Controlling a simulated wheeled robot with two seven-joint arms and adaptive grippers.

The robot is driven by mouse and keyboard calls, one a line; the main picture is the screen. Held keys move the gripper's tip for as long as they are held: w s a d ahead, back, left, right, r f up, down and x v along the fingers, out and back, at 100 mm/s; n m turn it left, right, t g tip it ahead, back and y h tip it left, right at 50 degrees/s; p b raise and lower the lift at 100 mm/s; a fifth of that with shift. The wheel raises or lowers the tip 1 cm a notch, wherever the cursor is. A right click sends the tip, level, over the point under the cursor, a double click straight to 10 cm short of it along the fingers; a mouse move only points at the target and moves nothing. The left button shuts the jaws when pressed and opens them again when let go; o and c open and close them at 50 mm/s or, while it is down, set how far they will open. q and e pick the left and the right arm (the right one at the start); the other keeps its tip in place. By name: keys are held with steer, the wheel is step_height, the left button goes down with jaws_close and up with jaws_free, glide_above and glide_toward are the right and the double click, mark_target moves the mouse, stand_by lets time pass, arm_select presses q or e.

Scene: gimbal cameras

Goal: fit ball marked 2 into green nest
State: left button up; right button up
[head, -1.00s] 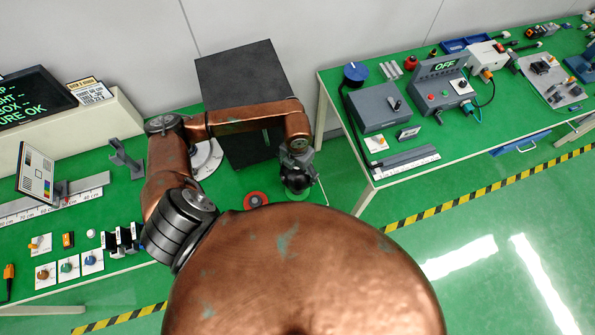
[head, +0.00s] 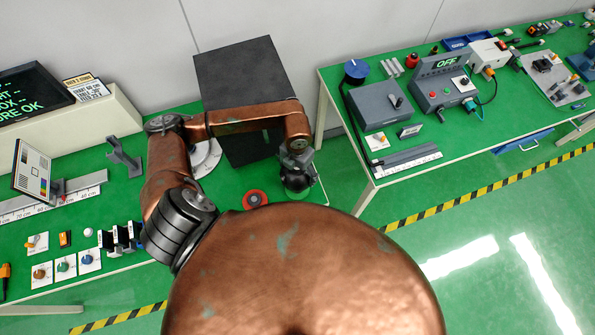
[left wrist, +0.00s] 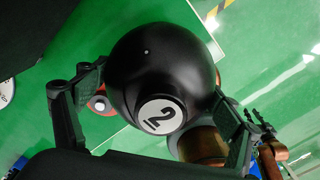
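The black ball (left wrist: 165,75) with a white disc marked 2 sits between the two fingers of my left gripper (left wrist: 150,110), which is shut on it. In the head view my left gripper (head: 297,160) points down, with the dark ball (head: 297,183) beneath it near the front right corner of the left table. A trace of a green ring shows under the ball, but the green nest is mostly hidden by it; I cannot tell whether they touch. Dark prongs beside a copper link at the right of the left wrist view look like my right gripper (left wrist: 260,122); its opening is unclear.
A red ring-shaped nest (head: 255,199) lies left of the ball. A tall black box (head: 235,80) stands behind, close to my left forearm. A second bench (head: 400,165) with devices stands to the right across a gap.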

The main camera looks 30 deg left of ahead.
arm_select(q)
steer(key=o, duration=0.4)
step_height(320, 180, up, 12)
steer(key=shift+r, duration=0.1)
stand_by(0.5)
stand_by(0.5)
